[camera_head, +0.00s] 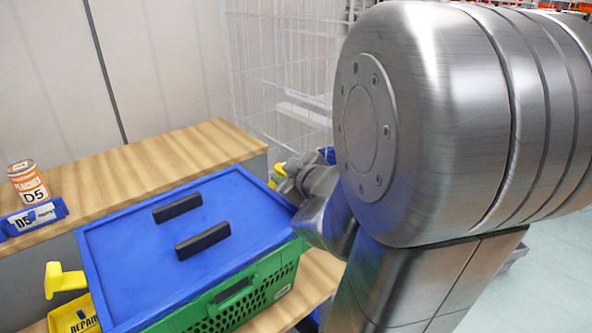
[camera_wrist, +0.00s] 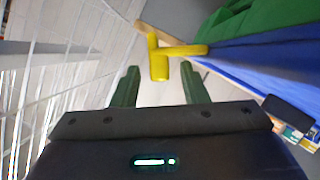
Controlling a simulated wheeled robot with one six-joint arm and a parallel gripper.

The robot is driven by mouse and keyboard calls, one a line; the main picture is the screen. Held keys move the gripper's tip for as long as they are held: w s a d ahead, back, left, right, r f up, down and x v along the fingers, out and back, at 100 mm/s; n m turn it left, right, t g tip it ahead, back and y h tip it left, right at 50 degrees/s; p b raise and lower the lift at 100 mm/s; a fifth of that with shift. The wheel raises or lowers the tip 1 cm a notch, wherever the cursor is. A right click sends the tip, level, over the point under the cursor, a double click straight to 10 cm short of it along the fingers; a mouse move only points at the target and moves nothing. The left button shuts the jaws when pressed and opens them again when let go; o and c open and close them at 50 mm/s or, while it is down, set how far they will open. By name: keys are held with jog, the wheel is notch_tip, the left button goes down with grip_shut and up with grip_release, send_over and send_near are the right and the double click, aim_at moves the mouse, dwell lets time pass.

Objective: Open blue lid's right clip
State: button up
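The blue lid (camera_head: 180,265) lies on a green crate (camera_head: 255,300) and carries two black handles. Its right yellow clip (camera_head: 277,173) shows at the far right end in the head view, partly hidden by my gripper and arm. In the wrist view the right clip (camera_wrist: 185,50) is a yellow T-shape sticking out from the blue lid's edge (camera_wrist: 260,50). My gripper (camera_wrist: 160,67) is open, its two dark green fingers apart on either side of the clip's lower bar. I cannot tell whether they touch it. The left clip (camera_head: 62,281) sticks out at the lid's near left end.
A yellow bin (camera_head: 75,315) marked REPAIR is at the lower left. A white wire rack (camera_head: 275,70) stands behind my gripper.

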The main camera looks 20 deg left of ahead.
jog(key=p+v, duration=0.6)
jog(key=v, duration=0.7)
jog(key=shift+s+d+r+p, duration=0.2)
jog(key=shift+s+d+p, duration=0.1)
jog(key=shift+p, duration=0.1)
jog(key=shift+w+a, duration=0.1)
jog(key=b+x, duration=0.6)
jog(key=x, duration=0.7)
jog(key=shift+w+a+f+b, duration=0.2)
jog(key=shift+b, duration=0.2)
